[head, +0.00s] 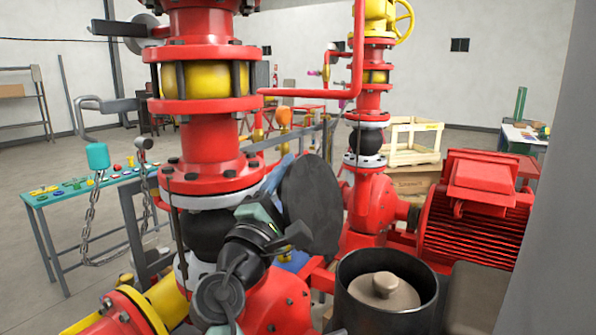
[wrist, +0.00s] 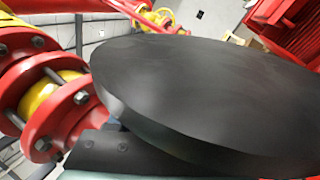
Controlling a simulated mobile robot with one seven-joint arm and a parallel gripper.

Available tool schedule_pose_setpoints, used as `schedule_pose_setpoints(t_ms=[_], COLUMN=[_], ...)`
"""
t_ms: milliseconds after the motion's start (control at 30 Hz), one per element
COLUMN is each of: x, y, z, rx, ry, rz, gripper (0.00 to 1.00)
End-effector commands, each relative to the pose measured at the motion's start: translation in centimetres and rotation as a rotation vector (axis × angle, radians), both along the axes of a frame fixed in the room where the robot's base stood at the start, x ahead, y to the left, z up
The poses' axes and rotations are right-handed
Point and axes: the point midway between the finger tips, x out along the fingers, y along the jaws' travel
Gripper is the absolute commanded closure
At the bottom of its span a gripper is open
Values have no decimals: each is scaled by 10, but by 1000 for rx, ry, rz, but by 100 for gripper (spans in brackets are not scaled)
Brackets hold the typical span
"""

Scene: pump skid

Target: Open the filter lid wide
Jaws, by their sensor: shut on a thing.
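The filter lid (head: 312,205) is a dark round disc, raised and steeply tilted, to the upper left of the filter housing (head: 345,283). The housing is a dark open cylinder, and a beige filter element (head: 384,290) shows inside it. My gripper (head: 288,238) is at the lid's left side, shut on the lid. The exact grip point is hidden behind the disc. In the wrist view the lid (wrist: 210,95) fills most of the picture. The lid's hinge does not show clearly.
Red flanged piping with a yellow section (head: 208,80) stands close behind and left of my arm. A red finned motor (head: 475,220) is on the right. A second red pipe column (head: 370,100) stands behind the lid. A teal bench (head: 85,195) with small parts is at the left.

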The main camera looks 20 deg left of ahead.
Motion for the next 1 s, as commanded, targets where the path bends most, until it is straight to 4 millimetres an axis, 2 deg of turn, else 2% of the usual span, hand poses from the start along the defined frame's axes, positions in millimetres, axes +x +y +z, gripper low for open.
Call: schedule_pose_setpoints(t_ms=[467,500,633,1000], x=[1,1,1,-2], y=[1,1,1,1], z=[-3,-3,-2,-3], rx=[-10,-10,-10,-9], ry=[6,6,5,3], rz=[0,0,-1,-1], gripper=[100,44,20,20])
